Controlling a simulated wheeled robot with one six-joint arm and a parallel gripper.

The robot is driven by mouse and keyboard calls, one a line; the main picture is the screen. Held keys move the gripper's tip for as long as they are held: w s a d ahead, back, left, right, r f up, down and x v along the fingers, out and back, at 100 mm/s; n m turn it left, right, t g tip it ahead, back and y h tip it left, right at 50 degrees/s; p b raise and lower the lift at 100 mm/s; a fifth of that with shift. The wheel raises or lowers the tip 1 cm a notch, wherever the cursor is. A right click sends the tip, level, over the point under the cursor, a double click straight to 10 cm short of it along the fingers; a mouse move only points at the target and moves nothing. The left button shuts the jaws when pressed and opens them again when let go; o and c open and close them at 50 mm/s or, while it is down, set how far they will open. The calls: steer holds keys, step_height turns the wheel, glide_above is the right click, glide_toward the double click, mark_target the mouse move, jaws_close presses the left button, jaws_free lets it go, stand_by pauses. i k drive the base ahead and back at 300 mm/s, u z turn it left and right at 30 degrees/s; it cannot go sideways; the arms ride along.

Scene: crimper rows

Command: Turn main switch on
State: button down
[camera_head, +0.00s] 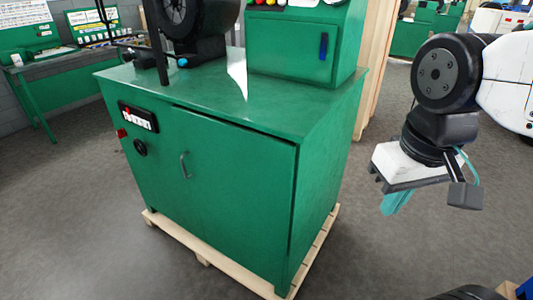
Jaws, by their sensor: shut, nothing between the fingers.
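A green machine cabinet (240,165) stands in the middle of the head view. Near the left edge of its front are a black panel (138,116) with a red part and white parts, a small red piece (122,133) and a round black knob (140,147). I cannot tell which of these is the main switch, nor the knob's setting. My gripper (397,202) hangs at the right, pointing down, with teal fingers shut and empty. It is well apart from the cabinet, beyond its right side.
The cabinet stands on a wooden pallet (204,261) that juts out below it. Its front door has a grey handle (185,165). A green box with a blue handle (323,46) and a black machine part (190,25) sit on top. Grey floor (90,240) in front is clear.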

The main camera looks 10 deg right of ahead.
mark_target(121, 132)
steer(key=z, duration=0.25)
steer(key=k, duration=0.35)
steer(key=u, duration=1.5)
steer(key=i, duration=0.95)
steer(key=u, duration=0.55)
steer(key=i, duration=1.25)
steer(key=z, duration=0.9)
steer(key=i, duration=0.85)
steer(key=z, duration=0.6)
